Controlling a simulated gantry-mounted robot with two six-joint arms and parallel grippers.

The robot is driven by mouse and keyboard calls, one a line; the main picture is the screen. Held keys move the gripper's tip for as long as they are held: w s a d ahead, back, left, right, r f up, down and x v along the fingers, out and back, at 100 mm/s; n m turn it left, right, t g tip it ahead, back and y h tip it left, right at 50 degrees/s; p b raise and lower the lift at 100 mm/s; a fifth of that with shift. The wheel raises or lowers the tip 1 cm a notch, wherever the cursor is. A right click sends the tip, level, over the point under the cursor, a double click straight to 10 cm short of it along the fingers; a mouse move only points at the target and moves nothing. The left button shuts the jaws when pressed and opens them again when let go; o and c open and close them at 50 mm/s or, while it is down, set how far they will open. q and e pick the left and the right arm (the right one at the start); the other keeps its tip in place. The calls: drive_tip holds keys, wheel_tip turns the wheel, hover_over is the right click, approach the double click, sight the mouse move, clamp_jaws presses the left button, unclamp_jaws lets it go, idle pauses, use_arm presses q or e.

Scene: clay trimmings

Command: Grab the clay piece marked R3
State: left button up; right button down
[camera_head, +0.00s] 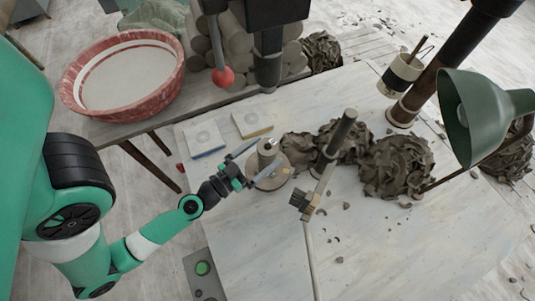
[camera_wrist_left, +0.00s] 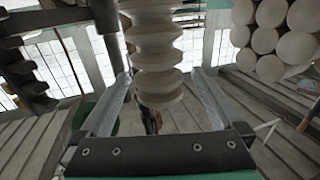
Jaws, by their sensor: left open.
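No R3 mark is legible in either view. My left gripper (camera_head: 269,153) is open, its two long fingers spread on either side of the clay piece. In the wrist view gaps show between the column and both fingers (camera_wrist_left: 160,85). My right gripper is not in view.
Two pale tiles lie behind, one blue-edged (camera_head: 204,139), one yellow-edged (camera_head: 252,121). Heaped clay trimmings (camera_head: 397,166) and a dark upright post (camera_head: 335,143) stand to the right. A green lamp (camera_head: 482,107) overhangs the right side. The front table area is mostly clear.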

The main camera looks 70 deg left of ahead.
sight(276, 143)
use_arm(q)
drive_tip(key=p+x, duration=0.1)
drive_tip(key=x, duration=0.1)
drive_tip(key=r+p+x, duration=0.1)
drive_tip(key=x, duration=0.1)
drive_tip(key=shift+w, duration=0.3)
drive_tip(key=shift+w+a+f, duration=0.1)
drive_tip(key=shift+w, duration=0.1)
drive_tip(key=shift+s, duration=0.1)
clamp_jaws()
